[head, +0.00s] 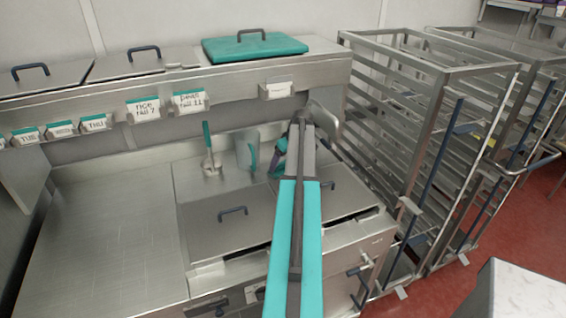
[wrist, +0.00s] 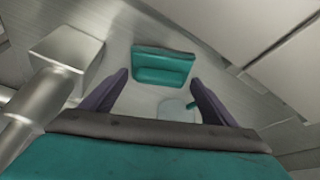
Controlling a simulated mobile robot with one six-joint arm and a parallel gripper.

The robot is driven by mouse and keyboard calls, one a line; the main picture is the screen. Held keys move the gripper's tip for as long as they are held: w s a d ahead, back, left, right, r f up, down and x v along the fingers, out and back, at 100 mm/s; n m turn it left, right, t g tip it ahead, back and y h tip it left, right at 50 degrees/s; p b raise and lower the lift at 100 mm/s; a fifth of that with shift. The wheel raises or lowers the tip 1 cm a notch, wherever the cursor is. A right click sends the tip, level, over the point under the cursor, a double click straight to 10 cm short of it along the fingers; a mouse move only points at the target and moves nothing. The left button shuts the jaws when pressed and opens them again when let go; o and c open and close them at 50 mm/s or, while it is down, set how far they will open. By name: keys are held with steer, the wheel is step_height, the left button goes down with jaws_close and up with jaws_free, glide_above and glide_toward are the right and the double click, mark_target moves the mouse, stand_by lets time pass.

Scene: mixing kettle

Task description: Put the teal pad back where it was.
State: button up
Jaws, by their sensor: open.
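The teal pad (wrist: 163,66) shows in the wrist view as a small teal block against a grey metal surface, beyond my fingertips. My gripper (wrist: 159,80) is open, with its two purple fingers spread to either side of the pad in the picture and nothing held. In the head view my gripper (head: 268,160) is at the back of the steel counter, mostly hidden by my own arm. I cannot pick out the pad for sure there.
A clear jug (head: 246,150) and a teal-handled tool (head: 208,150) stand left of my gripper. Handled steel lids (head: 230,225) lie in front. A shelf with a teal lid (head: 255,47) runs behind. Steel racks (head: 420,130) stand right. The left counter (head: 100,230) is clear.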

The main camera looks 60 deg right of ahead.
steer(key=b+v, duration=0.3)
steer(key=v, duration=0.9)
steer(key=shift+f, duration=0.1)
stand_by(0.8)
